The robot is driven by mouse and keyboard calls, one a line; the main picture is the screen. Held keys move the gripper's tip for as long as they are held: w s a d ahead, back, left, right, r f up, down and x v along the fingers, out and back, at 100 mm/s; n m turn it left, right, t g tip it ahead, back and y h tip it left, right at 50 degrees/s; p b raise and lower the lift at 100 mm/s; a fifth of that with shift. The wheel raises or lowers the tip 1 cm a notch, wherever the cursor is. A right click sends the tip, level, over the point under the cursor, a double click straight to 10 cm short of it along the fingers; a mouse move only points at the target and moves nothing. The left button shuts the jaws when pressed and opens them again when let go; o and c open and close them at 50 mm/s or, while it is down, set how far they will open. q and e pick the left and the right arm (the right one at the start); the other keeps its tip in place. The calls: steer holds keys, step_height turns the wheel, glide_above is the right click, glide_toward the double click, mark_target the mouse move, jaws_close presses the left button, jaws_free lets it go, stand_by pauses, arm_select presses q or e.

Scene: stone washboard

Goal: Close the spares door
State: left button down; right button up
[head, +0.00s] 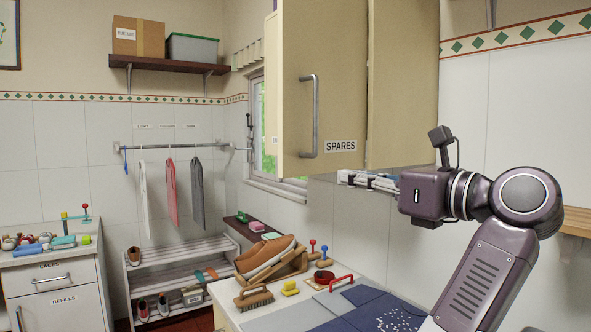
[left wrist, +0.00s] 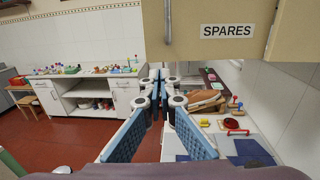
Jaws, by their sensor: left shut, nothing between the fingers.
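The spares door (head: 330,70) is a cream panel with a SPARES label and an upright metal handle (head: 314,115), high on the wall cabinet. How far it stands open is hard to judge. The door also shows at the top right of the left wrist view (left wrist: 212,52). My left gripper (head: 348,178) is at the door's lower edge in the head view, with its fingertips partly hidden. In the left wrist view its blue-padded fingers (left wrist: 158,76) meet ahead, below and left of the label. It is shut and empty. My right gripper is in neither view.
A cream panel (head: 402,80) adjoins the door on the right. Below is a worktop with a shoe (head: 268,252), a brush (head: 253,298), a red handle (head: 341,282) and blue mats (head: 370,312). A drawer unit (head: 55,285) and shoe rack (head: 180,255) stand farther left.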

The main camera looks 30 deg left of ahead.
mark_target(295, 170)
arm_select(q)
steer(key=p+x, duration=0.4)
steer(key=x, duration=0.8)
steer(key=shift+s+r, duration=0.1)
steer(key=shift+r, duration=0.05)
steer(key=shift+a, duration=0.35)
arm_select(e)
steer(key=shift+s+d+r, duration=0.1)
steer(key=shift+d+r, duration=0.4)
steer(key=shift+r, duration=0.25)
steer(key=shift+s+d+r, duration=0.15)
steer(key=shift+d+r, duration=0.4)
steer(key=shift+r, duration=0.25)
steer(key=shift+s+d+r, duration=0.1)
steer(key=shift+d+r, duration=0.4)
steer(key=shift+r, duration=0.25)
